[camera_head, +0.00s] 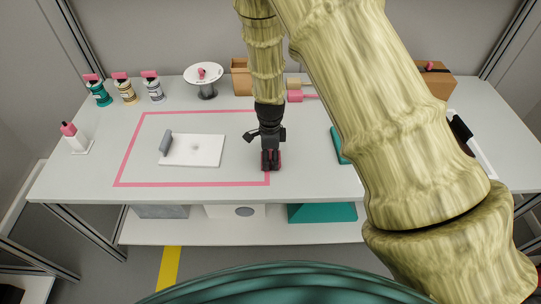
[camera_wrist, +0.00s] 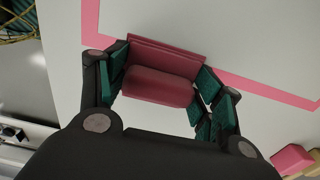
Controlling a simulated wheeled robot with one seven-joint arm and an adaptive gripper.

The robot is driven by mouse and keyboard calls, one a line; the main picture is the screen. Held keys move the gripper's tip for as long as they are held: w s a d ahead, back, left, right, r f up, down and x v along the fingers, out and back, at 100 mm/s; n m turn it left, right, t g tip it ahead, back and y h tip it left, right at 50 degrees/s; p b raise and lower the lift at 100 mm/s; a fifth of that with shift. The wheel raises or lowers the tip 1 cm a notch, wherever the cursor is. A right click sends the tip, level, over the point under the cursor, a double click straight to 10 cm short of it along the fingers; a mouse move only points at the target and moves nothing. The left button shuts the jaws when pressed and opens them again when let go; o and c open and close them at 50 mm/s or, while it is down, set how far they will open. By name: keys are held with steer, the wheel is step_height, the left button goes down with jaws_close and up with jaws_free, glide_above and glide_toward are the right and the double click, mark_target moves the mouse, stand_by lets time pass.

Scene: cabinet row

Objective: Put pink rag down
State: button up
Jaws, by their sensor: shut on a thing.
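The pink rag (camera_wrist: 158,82) is a dark pink folded bundle between the green-padded fingers of my gripper (camera_wrist: 163,92) in the wrist view. My gripper is shut on it. In the head view my gripper (camera_head: 271,160) points down over the white table, at the right side of the pink outline (camera_head: 122,160). Only a little of the rag shows there, mostly hidden by the fingers. The rag is at or just above the tabletop; I cannot tell whether it touches.
A white board (camera_head: 205,152) with a grey roller-like piece (camera_head: 165,142) lies inside the outline. Several small bottles (camera_head: 124,90), a spool (camera_head: 204,80) and boxes (camera_head: 241,78) stand along the back. The table's front edge is close.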

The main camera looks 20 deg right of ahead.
mark_target(270, 153)
steer(key=shift+f, duration=0.4)
steer(key=o, duration=1.1)
steer(key=shift+f, duration=0.1)
steer(key=shift+r+b, duration=1.2)
steer(key=shift+r, duration=4.95)
steer(key=shift+d, duration=0.1)
